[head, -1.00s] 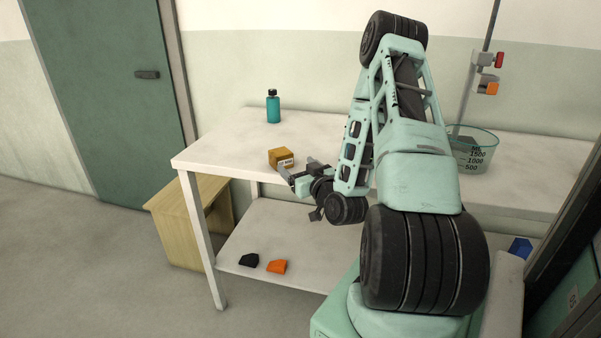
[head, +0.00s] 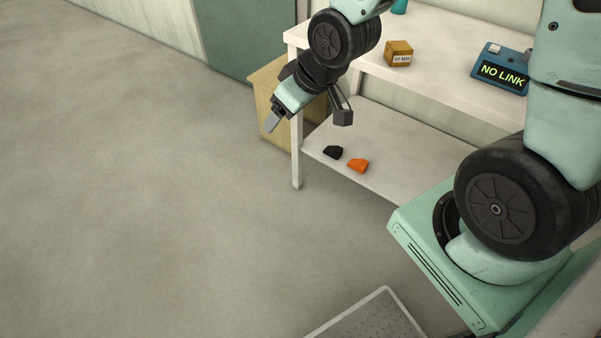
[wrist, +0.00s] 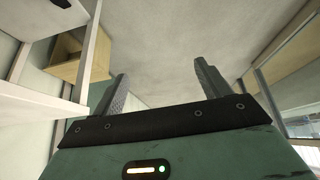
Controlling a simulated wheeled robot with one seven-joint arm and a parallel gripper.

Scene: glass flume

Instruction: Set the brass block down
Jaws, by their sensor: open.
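The brass block (head: 398,54) sits on the white table top (head: 440,79) near its front edge in the head view, with a small white label on its front face. My gripper (head: 305,118) is to the left of the block and lower in the picture, in front of the table's left end, apart from the block. In the wrist view my gripper (wrist: 162,88) has its two fingers spread with nothing between them, only floor beyond. The block does not show in the wrist view.
A blue device reading NO LINK (head: 501,71) stands on the table. A black piece (head: 333,152) and an orange piece (head: 358,166) lie on the lower shelf (head: 400,160). A wooden cabinet (head: 268,103) stands at the table's left. The floor at left is clear.

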